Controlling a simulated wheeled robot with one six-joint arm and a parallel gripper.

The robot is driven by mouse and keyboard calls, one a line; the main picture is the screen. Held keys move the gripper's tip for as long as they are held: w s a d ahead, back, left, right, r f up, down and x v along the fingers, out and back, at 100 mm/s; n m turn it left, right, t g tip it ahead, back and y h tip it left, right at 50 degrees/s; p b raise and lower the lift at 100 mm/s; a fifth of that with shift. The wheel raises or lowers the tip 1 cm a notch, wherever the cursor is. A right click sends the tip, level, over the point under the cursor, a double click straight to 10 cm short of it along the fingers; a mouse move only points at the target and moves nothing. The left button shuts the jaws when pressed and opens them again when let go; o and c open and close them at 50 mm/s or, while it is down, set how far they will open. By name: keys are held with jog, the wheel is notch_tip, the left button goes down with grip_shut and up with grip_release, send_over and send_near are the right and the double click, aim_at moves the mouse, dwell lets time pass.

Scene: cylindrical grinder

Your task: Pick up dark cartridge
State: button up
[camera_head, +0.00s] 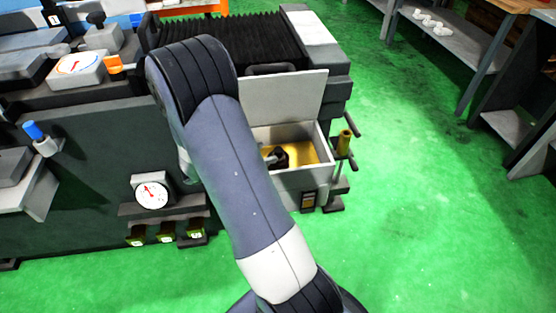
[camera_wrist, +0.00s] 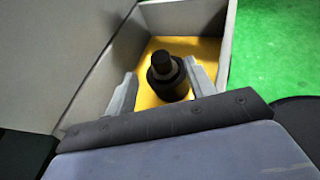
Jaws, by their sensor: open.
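The dark cartridge (camera_wrist: 168,78) stands in an open light-grey box with a yellow floor, in the wrist view. It is a black cylinder with a narrower, paler-topped upper part. My gripper (camera_wrist: 161,75) is open, with one grey finger on each side of the cartridge; the right finger looks close to it, but I cannot tell whether they touch. In the head view the dark cartridge (camera_head: 281,157) shows inside the box, partly hidden by my gripper and arm.
The box (camera_head: 326,158) has its lid (camera_head: 292,97) raised at the back. It sits at the end of the grinder (camera_head: 90,190), which carries a dial gauge (camera_head: 152,194). A yellow-and-black post (camera_head: 344,143) stands right of the box. Green floor (camera_head: 430,220) is clear at right, before shelves (camera_head: 450,55).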

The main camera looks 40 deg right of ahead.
aim_at(277, 150)
jog(key=x, duration=0.4)
jog(key=shift+c, duration=0.4)
grip_shut()
